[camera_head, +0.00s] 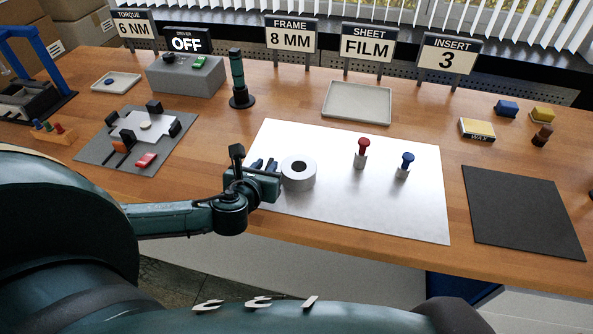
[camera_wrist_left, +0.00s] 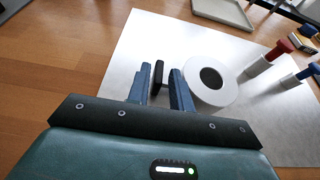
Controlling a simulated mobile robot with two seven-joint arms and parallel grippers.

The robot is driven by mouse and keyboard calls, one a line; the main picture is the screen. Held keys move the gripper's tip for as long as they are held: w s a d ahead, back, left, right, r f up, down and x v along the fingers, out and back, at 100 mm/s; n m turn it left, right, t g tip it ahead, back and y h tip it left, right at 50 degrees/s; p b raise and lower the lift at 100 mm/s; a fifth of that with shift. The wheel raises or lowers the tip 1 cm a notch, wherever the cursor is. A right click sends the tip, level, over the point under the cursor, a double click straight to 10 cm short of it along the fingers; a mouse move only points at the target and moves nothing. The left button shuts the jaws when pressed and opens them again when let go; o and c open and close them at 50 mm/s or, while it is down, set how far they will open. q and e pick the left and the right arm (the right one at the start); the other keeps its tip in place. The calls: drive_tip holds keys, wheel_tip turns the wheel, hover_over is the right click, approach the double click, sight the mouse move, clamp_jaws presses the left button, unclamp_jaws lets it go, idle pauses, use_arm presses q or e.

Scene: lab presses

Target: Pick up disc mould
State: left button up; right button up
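The disc mould, which I take to be the white ring with a dark centre hole (camera_head: 298,174), lies flat on the white mat (camera_head: 330,207); it also shows in the left wrist view (camera_wrist_left: 211,96). My left gripper (camera_head: 265,166) is low at the mould's left side. In the left wrist view its blue fingers (camera_wrist_left: 160,84) are apart, with a small dark upright piece (camera_wrist_left: 158,74) between them and gaps visible on both sides. Whether this piece belongs to the mould is unclear. My right gripper is not in view.
Red (camera_head: 362,150) and blue (camera_head: 405,163) knobbed plungers stand on the mat, right of the mould. An empty tray (camera_head: 357,103) is behind, a black mat (camera_head: 520,212) to the right. A grey fixture plate (camera_head: 115,158) and a dark green upright tool (camera_head: 238,80) are left.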

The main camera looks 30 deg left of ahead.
sight(271, 159)
use_arm(q)
drive_tip(key=x, duration=0.4)
drive_tip(key=shift+w+a+f, duration=0.1)
drive_tip(key=shift+w, duration=0.15)
clamp_jaws()
